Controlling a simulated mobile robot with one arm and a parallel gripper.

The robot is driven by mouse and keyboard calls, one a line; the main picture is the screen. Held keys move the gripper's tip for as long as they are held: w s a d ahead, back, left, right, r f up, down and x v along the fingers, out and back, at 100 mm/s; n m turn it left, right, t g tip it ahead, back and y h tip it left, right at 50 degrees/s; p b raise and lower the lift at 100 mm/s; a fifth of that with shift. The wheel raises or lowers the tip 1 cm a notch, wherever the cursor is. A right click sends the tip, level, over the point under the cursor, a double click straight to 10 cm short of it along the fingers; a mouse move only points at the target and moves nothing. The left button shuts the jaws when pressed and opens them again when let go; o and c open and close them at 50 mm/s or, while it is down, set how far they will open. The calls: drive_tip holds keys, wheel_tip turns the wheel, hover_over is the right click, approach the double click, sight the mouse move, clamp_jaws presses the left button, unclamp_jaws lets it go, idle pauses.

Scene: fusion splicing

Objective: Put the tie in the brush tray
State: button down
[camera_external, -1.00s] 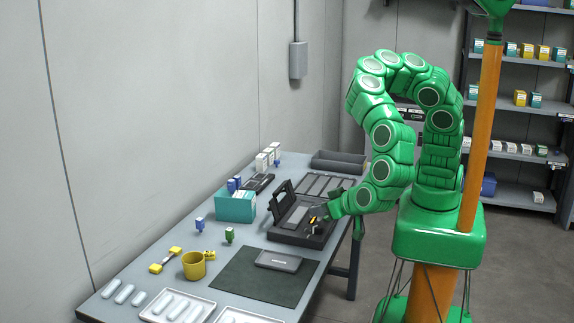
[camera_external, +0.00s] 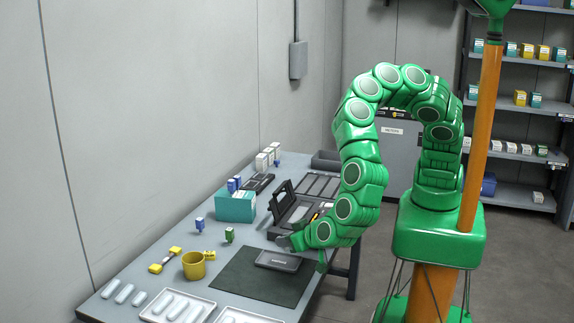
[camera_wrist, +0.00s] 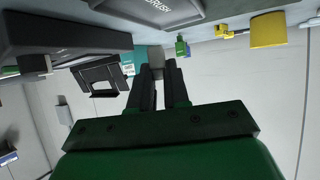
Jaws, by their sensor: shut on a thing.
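The brush tray (camera_external: 278,261) is a dark, shallow tray lying on the dark green mat. In the wrist view the brush tray (camera_wrist: 153,10) is at the top edge, with its lettering upside down. My gripper (camera_external: 291,242) is just beyond the tray's far edge, above the table. In the wrist view my gripper's two dark fingers (camera_wrist: 163,72) are shut on a small grey thing (camera_wrist: 156,54), which I take to be the tie.
An open black case (camera_external: 296,213) with orange items stands beyond the tray. White trays (camera_external: 178,306) lie in front. The mat (camera_external: 236,278) is bare around the brush tray.

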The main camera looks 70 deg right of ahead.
sight(283, 264)
drive_tip(key=shift+w+a+f, duration=0.35)
drive_tip(key=shift+w+f, duration=0.1)
drive_tip(key=shift+f, duration=1.7)
drive_tip(key=shift+f, duration=0.1)
drive_tip(key=c, duration=1.1)
unclamp_jaws()
drive_tip(key=v, duration=1.2)
